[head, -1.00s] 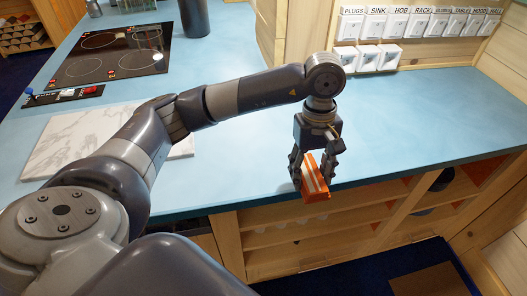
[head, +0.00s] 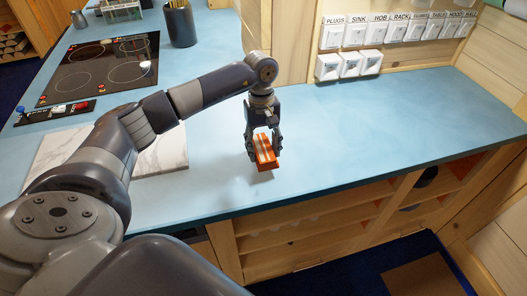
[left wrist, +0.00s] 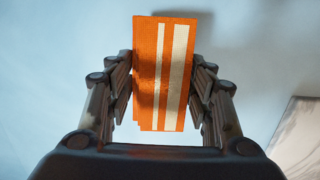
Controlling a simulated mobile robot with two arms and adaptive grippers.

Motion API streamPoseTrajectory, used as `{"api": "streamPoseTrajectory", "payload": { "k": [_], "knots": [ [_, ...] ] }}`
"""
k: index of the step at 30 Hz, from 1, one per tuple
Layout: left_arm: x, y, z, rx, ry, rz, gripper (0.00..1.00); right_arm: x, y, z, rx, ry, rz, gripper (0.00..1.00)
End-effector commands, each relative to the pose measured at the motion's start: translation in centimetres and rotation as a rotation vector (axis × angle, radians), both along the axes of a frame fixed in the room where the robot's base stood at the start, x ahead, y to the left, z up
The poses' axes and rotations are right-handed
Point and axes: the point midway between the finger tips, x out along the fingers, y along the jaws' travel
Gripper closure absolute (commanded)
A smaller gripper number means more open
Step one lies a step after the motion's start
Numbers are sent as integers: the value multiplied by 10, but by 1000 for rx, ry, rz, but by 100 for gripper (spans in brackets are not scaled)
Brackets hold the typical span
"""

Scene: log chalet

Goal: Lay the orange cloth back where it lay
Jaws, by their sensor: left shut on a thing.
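The orange cloth (head: 264,150) is a folded block with pale stripes. My left gripper (head: 263,148) is shut on it, with a finger on each side, over the blue worktop (head: 350,125) near its front edge. In the left wrist view the cloth (left wrist: 165,75) sits between the two fingers of the gripper (left wrist: 160,90), its striped face toward the camera. I cannot tell whether the cloth touches the worktop or hangs just above it. My right gripper is not in view.
A marble board (head: 60,150) lies left of the gripper, partly behind my arm. The black hob (head: 100,70) and a dark utensil pot (head: 180,25) are farther back. Labelled switches (head: 380,32) line the back wall. The worktop to the right is clear.

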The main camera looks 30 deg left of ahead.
Motion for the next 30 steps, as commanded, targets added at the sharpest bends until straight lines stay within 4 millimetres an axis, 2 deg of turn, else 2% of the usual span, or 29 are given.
{"api": "streamPoseTrajectory", "payload": {
  "k": [7, 18, 19, 21, 30],
  "knots": [
    [-2, -1, -29, 0, 5, 1, 73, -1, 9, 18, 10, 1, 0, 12],
    [-1, -1, -36, 1, 2, 0, 73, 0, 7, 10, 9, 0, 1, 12],
    [-1, -1, -35, 1, 2, 0, 46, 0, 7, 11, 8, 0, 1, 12],
    [-1, -1, -34, 1, 2, 0, 31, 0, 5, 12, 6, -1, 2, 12],
    [-1, -1, -34, 1, 2, 0, 31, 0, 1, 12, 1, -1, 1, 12]
  ]
}}
